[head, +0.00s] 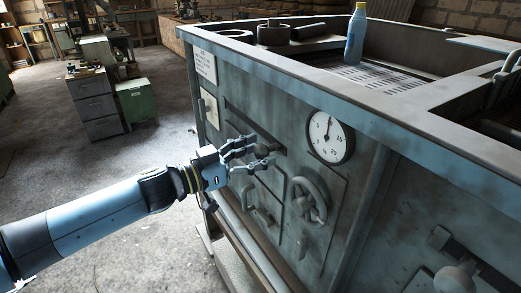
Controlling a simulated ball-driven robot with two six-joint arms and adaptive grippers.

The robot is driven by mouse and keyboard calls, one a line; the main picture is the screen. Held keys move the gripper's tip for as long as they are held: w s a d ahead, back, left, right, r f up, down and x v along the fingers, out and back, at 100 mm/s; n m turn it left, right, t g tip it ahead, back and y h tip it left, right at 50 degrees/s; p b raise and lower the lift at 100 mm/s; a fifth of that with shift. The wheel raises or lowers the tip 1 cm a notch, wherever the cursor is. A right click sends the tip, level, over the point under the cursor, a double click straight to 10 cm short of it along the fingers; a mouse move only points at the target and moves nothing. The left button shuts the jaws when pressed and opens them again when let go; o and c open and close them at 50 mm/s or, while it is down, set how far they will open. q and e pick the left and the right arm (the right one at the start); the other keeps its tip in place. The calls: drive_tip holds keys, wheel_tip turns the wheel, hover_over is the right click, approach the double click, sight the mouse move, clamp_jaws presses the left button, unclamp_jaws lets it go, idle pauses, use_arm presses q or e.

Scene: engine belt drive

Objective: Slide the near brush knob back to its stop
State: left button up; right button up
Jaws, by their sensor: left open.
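A pale round knob (455,278) shows at the lower right on the machine's side panel, beside a dark slanted slot (480,262); I take it for the near brush knob. A small block sits at the slot's upper left end. The picture's bottom edge is close below the knob. My left gripper (262,154) is open and empty, well to the left of the knob. It is in front of the panel by another dark slot (255,130); I cannot tell if it touches the panel. My right gripper is not in view.
A blue bottle (355,38) stands on top. Open floor (120,170) lies left.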

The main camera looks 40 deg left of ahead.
use_arm(q)
drive_tip(key=shift+w+d, duration=0.25)
drive_tip(key=shift+w, duration=0.35)
clamp_jaws()
